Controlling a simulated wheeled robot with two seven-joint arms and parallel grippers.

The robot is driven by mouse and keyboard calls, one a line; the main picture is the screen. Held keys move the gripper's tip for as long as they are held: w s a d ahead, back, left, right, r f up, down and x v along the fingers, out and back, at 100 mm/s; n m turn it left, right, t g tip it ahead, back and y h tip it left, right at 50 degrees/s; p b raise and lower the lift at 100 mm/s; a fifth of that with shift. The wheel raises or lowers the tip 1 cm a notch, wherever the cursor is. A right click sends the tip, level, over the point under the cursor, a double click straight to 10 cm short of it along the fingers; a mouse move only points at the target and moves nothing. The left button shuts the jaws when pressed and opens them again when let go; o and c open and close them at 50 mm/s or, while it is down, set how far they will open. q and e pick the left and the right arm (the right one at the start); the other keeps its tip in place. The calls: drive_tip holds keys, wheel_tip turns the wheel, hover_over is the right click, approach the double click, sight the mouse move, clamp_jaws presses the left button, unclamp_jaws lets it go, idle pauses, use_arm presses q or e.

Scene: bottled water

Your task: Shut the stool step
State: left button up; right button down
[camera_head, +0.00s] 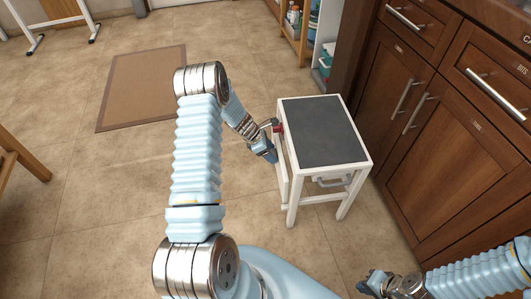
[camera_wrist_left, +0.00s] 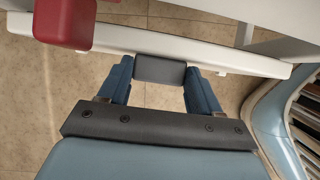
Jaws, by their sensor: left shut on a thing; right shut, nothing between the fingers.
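The stool (camera_head: 320,130) has a dark grey top and a white frame, and it stands upright on the tiled floor. Its step (camera_head: 281,172) shows as a narrow white part along the stool's left side. In the left wrist view the step's white edge (camera_wrist_left: 240,62) crosses the picture, with a dark grey block at its middle. My left gripper (camera_head: 268,152) is at this side, its blue fingers (camera_wrist_left: 160,74) shut on the step at the grey block. A red part (camera_wrist_left: 64,22) sits beside it. My right gripper (camera_head: 370,284) is shut and empty, low at the bottom right.
Dark wooden cabinets (camera_head: 440,110) with metal handles stand close to the stool's right. A shelf with bottles (camera_head: 294,15) is behind it. A brown mat (camera_head: 140,90) lies on the floor at left.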

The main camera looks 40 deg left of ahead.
use_arm(q)
drive_tip(key=shift+w+d+r, duration=0.15)
drive_tip(key=shift+w+d, duration=0.05)
drive_tip(key=shift+d, duration=0.05)
drive_tip(key=o, duration=1.3)
drive_tip(key=shift+o, duration=1.1)
drive_tip(key=shift+s, duration=0.1)
drive_tip(key=v, duration=1.3)
drive_tip(key=shift+a+r, duration=0.15)
drive_tip(key=shift+r, duration=0.15)
drive_tip(key=shift+s, duration=0.15)
